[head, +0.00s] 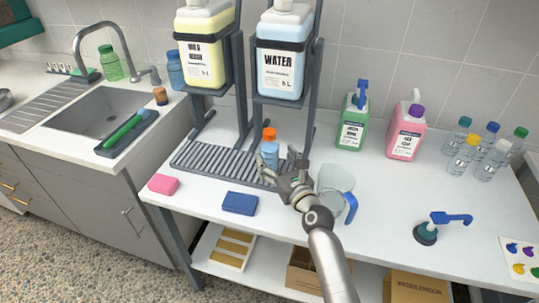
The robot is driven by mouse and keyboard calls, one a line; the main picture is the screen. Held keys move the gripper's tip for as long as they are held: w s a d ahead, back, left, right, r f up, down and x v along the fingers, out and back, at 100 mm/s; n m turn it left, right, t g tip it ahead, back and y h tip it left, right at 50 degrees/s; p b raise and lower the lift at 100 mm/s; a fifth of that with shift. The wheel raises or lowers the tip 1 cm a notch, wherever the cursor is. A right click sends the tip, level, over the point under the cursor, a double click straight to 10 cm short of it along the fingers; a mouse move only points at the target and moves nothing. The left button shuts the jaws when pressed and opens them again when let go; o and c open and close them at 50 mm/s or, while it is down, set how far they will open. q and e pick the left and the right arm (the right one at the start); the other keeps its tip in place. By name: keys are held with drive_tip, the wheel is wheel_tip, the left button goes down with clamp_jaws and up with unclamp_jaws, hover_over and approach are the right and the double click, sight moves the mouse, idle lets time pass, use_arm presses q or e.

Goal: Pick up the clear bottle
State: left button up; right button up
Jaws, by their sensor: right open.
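A bottle (269,150) with an orange cap and a bluish body stands upright on the grey slatted drip tray (205,162) below the water container. My right gripper (284,168) is open, right beside this bottle on its lower right. Its fingers cover part of the bottle's lower side, and I cannot tell whether they touch it. Several clear bottles (466,155) with caps of different colours stand grouped at the right of the white counter. My left gripper is not in view.
A clear jug (337,180) with a blue handle stands right of my gripper. A blue sponge (240,203) and a pink sponge (163,184) lie in front of the drip tray. Large containers of yellow liquid (204,45) and water (283,55) sit on raised stands.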

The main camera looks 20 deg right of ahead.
sight(274, 153)
drive_tip(key=shift+w+r, duration=0.1)
drive_tip(key=shift+w, duration=0.25)
drive_tip(key=w, duration=0.3)
drive_tip(key=shift+w+a, duration=0.15)
drive_tip(key=shift+a, duration=0.05)
drive_tip(key=shift+w, duration=0.55)
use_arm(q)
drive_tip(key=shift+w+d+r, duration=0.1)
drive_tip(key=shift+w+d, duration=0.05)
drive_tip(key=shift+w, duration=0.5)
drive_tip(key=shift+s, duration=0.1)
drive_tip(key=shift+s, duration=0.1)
use_arm(e)
drive_tip(key=c, duration=1.3)
drive_tip(key=shift+r, duration=0.15)
